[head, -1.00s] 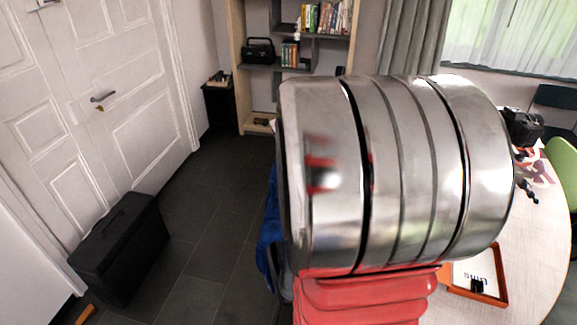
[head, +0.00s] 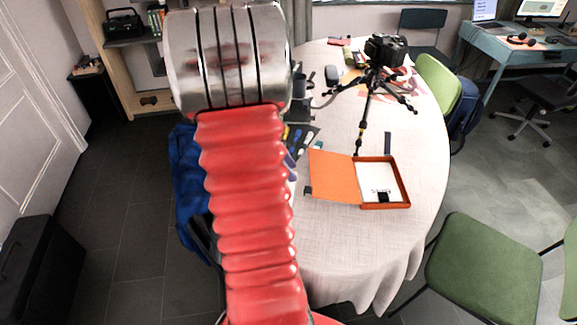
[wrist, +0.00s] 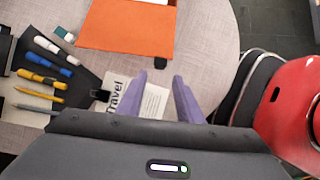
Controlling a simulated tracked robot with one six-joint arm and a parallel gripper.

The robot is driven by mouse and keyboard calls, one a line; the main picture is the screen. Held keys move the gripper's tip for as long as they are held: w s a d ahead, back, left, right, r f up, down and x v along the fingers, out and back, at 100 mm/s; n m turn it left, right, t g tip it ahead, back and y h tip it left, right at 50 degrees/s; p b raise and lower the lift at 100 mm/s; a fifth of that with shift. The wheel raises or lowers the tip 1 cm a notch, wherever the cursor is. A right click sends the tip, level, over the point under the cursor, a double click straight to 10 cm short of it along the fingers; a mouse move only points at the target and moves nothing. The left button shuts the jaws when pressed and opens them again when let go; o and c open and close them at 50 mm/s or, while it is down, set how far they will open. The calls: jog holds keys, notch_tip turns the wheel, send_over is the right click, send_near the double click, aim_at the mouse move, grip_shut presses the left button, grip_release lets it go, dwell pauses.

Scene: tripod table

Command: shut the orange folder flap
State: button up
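The orange folder (head: 405,184) lies open on the round table, a white sheet and a black clip in its tray half. Its orange flap (head: 333,178) is spread flat to the left of the tray. In the wrist view the flap (wrist: 125,30) is at the top, with a dark tab at its near corner. My gripper (wrist: 160,84) has two purple fingers apart with nothing held between them. They appear over a paper marked "Travel" (wrist: 118,95), short of the flap. In the head view my red arm hides most of the gripper.
A dark pouch with pens and markers (wrist: 45,75) lies left of my fingers. A camera on a small tripod (head: 372,85) stands behind the folder. The round table (head: 345,245) is bare in front of the folder. A green chair (head: 482,265) stands at right.

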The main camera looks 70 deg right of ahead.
aim_at(307, 189)
jog(key=shift+f, duration=0.1)
jog(key=shift+x, duration=4.4)
jog(key=shift+c, duration=0.4)
jog(key=shift+c, duration=1.4)
jog(key=shift+r, duration=0.2)
jog(key=shift+s+d+r, duration=0.1)
jog(key=shift+s+r, duration=0.15)
jog(key=shift+r, duration=0.4)
jog(key=shift+s+d+r, duration=0.1)
jog(key=shift+s+r, duration=0.1)
jog(key=shift+r, duration=0.4)
jog(key=shift+r, duration=0.1)
